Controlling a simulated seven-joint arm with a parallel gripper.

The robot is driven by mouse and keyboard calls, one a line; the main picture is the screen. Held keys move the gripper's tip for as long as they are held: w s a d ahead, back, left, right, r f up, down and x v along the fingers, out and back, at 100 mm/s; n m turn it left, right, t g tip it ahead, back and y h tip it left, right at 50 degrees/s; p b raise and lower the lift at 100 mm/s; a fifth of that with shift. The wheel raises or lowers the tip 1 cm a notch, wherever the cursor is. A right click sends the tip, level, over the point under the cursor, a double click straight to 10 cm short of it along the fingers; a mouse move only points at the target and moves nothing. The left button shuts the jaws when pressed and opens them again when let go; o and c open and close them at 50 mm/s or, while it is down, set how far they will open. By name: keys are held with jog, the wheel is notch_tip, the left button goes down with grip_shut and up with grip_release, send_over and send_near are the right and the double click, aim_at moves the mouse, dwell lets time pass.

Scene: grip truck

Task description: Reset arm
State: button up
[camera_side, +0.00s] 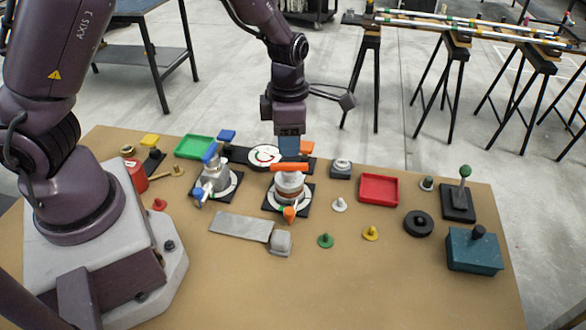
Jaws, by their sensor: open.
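My gripper (289,150) hangs at the middle of the table (360,285), pointing down. Its fingers are right above or around the orange handle (289,168) of a round grey valve-like device (289,187) on a black base; I cannot tell if they touch it. The gripper is open. The device also has an orange tip at its front. The gap between the fingers cannot be made out.
A similar blue-handled device (215,175) stands to the left. A green tray (194,146), a red tray (378,190), a joystick (465,185) and a teal box (474,251) stand around. Small knobs dot the table. The front middle is mostly clear.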

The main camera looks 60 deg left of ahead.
jog(key=shift+s+m, duration=0.1)
jog(key=shift+m, duration=0.6)
jog(key=s+r+m+t, duration=0.2)
jog(key=s+r+m, duration=0.6)
jog(key=m, duration=0.6)
jog(key=s+r+m+t, duration=0.3)
jog(key=s+r+m, duration=0.5)
jog(key=r+m, duration=0.5)
jog(key=shift+a+m+t, duration=0.15)
jog(key=shift+m+t, duration=0.15)
jog(key=shift+m, duration=0.6)
